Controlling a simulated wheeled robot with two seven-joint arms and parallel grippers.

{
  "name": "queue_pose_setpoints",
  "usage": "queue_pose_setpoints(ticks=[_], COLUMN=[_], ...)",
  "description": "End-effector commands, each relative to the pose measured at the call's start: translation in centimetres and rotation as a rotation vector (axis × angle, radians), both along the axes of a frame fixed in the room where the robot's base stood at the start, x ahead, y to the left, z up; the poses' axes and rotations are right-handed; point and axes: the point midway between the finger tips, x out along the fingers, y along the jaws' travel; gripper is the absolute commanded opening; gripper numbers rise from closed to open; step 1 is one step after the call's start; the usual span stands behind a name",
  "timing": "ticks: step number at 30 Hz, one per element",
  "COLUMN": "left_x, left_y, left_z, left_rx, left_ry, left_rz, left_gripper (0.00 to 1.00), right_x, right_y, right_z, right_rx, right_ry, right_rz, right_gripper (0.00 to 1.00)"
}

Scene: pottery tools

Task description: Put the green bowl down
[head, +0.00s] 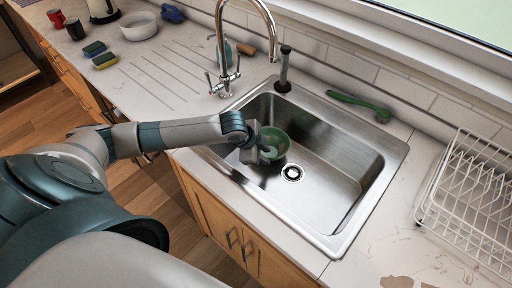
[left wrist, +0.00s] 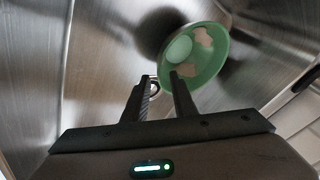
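The green bowl (head: 274,144) is inside the steel sink (head: 340,160), near its left end and left of the drain. In the left wrist view the bowl (left wrist: 203,57) shows its inside, with pale patches, and a dark shadow beside it. I cannot tell whether it touches the sink floor. My left gripper (head: 265,153) is at the bowl's near rim. In the left wrist view its fingers (left wrist: 161,77) stand apart with a visible gap; one overlaps the rim and the other is outside the bowl. My right gripper is not in view.
The drain (head: 292,173) lies right of the bowl, with clear sink floor beyond. A tall faucet (head: 272,30) stands behind the sink. A green brush (head: 358,104) lies on the back ledge. A white dish rack (head: 470,195) is at the right. Sponges (head: 104,60) lie at the left.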

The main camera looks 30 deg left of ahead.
Motion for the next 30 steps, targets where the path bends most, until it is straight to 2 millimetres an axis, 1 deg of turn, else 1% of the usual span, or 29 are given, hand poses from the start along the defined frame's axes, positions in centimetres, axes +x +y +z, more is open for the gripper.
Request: queue_pose_setpoints(ticks=[1, 9, 15, 19, 30], left_x=[-0.4, -2.5, -3.4, -3.7, -3.7], left_y=[0.2, 0.9, 1.2, 1.2, 1.3], left_z=[0.7, 4.8, 6.8, 7.2, 7.3], left_rx=[0.002, 0.002, 0.001, 0.0, 0.0], left_ry=[-0.002, -0.002, -0.002, 0.0, 0.0], left_rz=[-0.001, -0.002, 0.0, 0.0, 0.0], left_gripper=[0.25, 0.25, 0.25, 0.25, 0.25], right_x=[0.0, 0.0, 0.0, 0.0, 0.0], right_y=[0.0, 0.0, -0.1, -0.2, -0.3], right_z=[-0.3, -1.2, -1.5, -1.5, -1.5], right_rx=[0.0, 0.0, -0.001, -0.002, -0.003], right_ry=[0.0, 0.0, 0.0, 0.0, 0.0], right_rz=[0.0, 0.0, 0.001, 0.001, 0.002], right_gripper=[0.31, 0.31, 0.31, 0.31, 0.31])
